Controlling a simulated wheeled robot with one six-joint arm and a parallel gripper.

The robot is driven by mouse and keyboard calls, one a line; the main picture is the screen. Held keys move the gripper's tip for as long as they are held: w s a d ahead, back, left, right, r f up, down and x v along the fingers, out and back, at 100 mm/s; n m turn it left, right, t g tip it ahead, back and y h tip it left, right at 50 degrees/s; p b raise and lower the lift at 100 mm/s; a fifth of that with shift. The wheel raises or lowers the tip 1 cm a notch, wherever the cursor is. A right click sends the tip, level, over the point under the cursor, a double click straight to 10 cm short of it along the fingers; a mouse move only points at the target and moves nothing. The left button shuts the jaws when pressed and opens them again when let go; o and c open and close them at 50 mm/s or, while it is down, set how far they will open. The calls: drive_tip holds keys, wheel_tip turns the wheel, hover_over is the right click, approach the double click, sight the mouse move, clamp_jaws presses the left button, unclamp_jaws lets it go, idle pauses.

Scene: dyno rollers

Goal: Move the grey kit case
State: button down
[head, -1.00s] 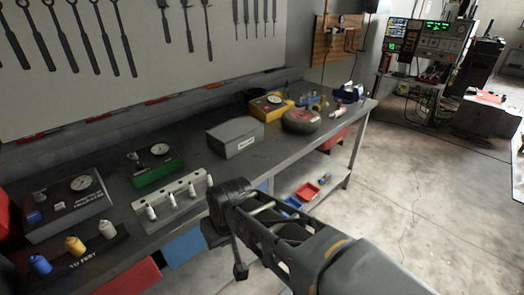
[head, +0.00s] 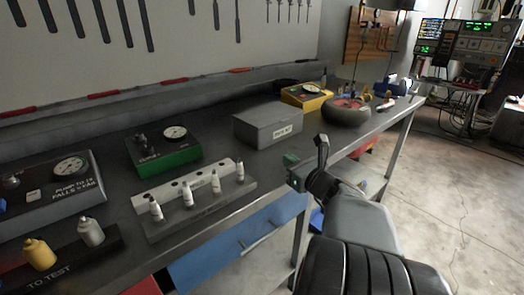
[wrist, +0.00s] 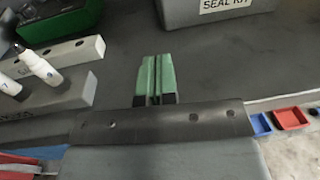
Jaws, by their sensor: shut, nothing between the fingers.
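The grey kit case (head: 268,125) is a closed box with a white label on its front, standing on the dark workbench (head: 215,150). In the wrist view its lower front (wrist: 215,10) shows at the top edge, with part of a label reading "SEAL KIT"; the rest of it is cut off. My gripper (head: 292,160) is at the bench's front edge, in front of the case and apart from it. In the wrist view the green fingertips (wrist: 154,75) are together with nothing between them, pointing at bare bench top left of the case.
A green gauge box (head: 163,150) and a pale rack with white bottles (head: 190,190) stand left of the case. A yellow gauge box (head: 307,96) and a dark round part (head: 346,111) stand to its right. Bare bench lies before the case.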

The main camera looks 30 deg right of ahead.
drive_tip(key=shift+w+d+m, duration=0.25)
drive_tip(key=shift+w+m, duration=0.05)
drive_tip(key=shift+w, duration=0.05)
drive_tip(key=b, duration=0.1)
approach(259, 137)
drive_tip(key=w, duration=0.5)
drive_tip(key=shift+w+a+f, duration=0.25)
drive_tip(key=shift+a, duration=0.05)
drive_tip(key=shift+w, duration=1.05)
drive_tip(key=shift+d, duration=0.1)
